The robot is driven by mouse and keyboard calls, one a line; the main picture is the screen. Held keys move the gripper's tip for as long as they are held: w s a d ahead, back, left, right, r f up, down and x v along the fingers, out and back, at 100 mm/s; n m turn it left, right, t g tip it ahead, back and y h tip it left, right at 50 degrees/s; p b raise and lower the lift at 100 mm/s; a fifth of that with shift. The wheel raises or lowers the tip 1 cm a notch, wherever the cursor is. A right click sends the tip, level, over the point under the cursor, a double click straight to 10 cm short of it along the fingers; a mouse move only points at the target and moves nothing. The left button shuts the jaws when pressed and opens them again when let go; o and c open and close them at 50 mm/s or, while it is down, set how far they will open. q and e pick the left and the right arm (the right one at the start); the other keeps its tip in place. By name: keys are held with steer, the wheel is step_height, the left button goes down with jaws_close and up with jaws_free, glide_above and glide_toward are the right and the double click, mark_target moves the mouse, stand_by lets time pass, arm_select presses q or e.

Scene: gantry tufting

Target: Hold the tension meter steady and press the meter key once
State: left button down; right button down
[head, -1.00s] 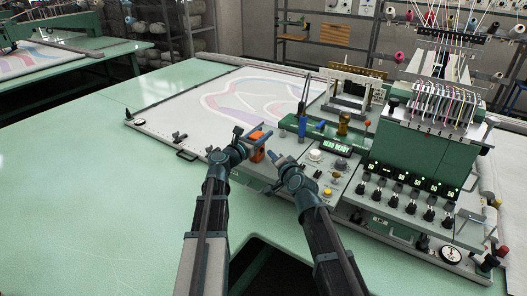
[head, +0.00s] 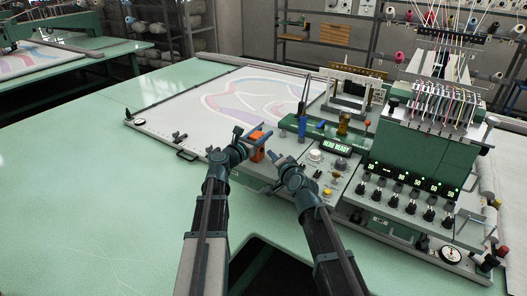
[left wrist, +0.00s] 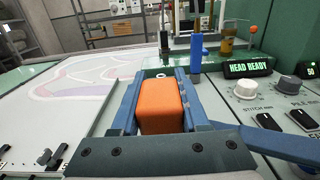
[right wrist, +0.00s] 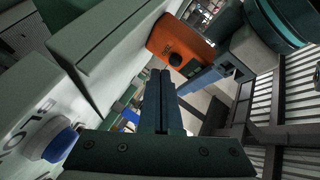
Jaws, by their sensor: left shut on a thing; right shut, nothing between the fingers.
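The orange tension meter (head: 258,154) is held upright just in front of the control panel. My left gripper (head: 255,139) is shut on it; in the left wrist view the meter (left wrist: 160,106) sits between the two blue fingers. In the right wrist view the meter (right wrist: 190,44) shows a dark round key (right wrist: 176,59) on its face. My right gripper (head: 273,157) is shut and empty, just right of the meter. In the right wrist view its closed fingertips (right wrist: 163,74) point close to the key's side of the meter; a small gap seems to separate them.
The panel has a lit "HEAD READY" display (head: 335,147), a white knob (head: 315,155) and several other knobs. A blue upright part (left wrist: 196,58) stands behind the meter. The tufting head (head: 425,140) is to the right. The pale green table (head: 110,190) is clear at left.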

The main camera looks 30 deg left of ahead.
steer(key=shift+a, duration=0.15)
stand_by(0.7)
steer(key=shift+a, duration=0.3)
steer(key=shift+w+a, duration=0.1)
steer(key=shift+a, duration=0.4)
stand_by(0.7)
stand_by(0.3)
steer(key=shift+d, duration=0.95)
steer(key=shift+s+d, duration=0.2)
steer(key=shift+d, duration=1.05)
steer(key=shift+s+d, duration=0.15)
steer(key=shift+d, duration=1.1)
